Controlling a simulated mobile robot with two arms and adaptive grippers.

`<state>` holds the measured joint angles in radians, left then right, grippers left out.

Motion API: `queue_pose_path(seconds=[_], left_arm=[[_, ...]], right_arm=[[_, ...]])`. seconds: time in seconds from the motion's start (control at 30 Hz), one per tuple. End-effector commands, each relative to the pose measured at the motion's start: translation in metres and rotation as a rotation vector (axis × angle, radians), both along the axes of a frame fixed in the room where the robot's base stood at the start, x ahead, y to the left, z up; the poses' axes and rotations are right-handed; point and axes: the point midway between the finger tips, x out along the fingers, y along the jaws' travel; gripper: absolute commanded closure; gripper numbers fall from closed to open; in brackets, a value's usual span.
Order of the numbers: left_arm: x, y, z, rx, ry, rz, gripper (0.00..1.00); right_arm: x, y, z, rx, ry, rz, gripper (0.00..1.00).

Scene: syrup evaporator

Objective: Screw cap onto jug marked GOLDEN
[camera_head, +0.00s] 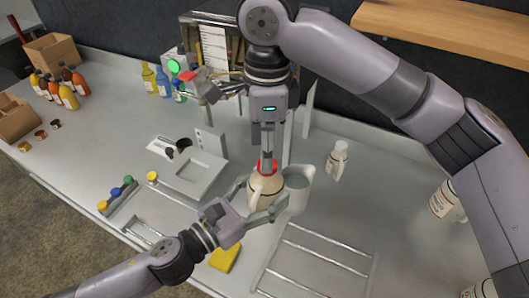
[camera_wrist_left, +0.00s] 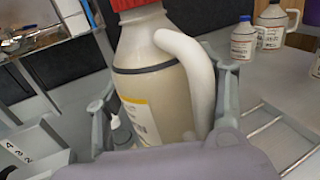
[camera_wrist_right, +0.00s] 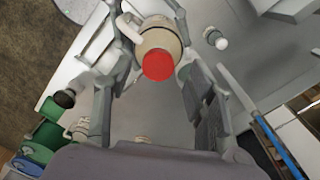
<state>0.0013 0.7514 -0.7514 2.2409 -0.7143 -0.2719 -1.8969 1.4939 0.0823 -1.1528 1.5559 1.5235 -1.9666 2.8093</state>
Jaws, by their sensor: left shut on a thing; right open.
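A cream jug (camera_head: 262,188) with a side handle stands upright at the middle of the counter; its label is partly visible and I cannot read the word on it. A red cap (camera_head: 267,167) sits on its neck; it shows from above in the right wrist view (camera_wrist_right: 158,66) and at the top edge in the left wrist view (camera_wrist_left: 135,4). My left gripper (camera_head: 258,202) is shut around the jug's body (camera_wrist_left: 150,95). My right gripper (camera_head: 267,154) points down above the cap, its fingers open and apart from the cap in the right wrist view.
A white bottle (camera_head: 337,162) is to the right. A wire rack (camera_head: 312,264) lies at front right.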

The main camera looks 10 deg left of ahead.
Motion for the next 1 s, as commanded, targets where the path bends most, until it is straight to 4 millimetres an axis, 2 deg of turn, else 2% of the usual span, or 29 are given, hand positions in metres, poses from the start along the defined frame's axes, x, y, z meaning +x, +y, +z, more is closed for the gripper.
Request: queue_pose_path(seconds=[0.13, 0.47, 0.57, 0.77, 1.0], left_arm=[[0.000, 0.000, 0.002, -0.002, -0.004, -0.001, 1.00], [0.000, 0.000, 0.002, -0.002, -0.004, -0.001, 1.00], [0.000, 0.000, 0.002, -0.002, -0.004, -0.001, 1.00], [0.000, 0.000, 0.002, -0.002, -0.004, -0.001, 1.00], [0.000, 0.000, 0.002, -0.002, -0.004, -0.001, 1.00]], right_arm=[[0.001, 0.000, 0.018, 0.000, -0.001, -0.001, 0.49], [0.001, 0.000, 0.019, -0.001, 0.001, 0.006, 0.51], [0.001, -0.001, 0.019, 0.001, -0.001, 0.057, 0.51], [0.001, -0.001, 0.022, 0.011, -0.007, 0.361, 0.51], [0.001, -0.001, 0.025, 0.029, -0.016, 0.880, 0.51]])
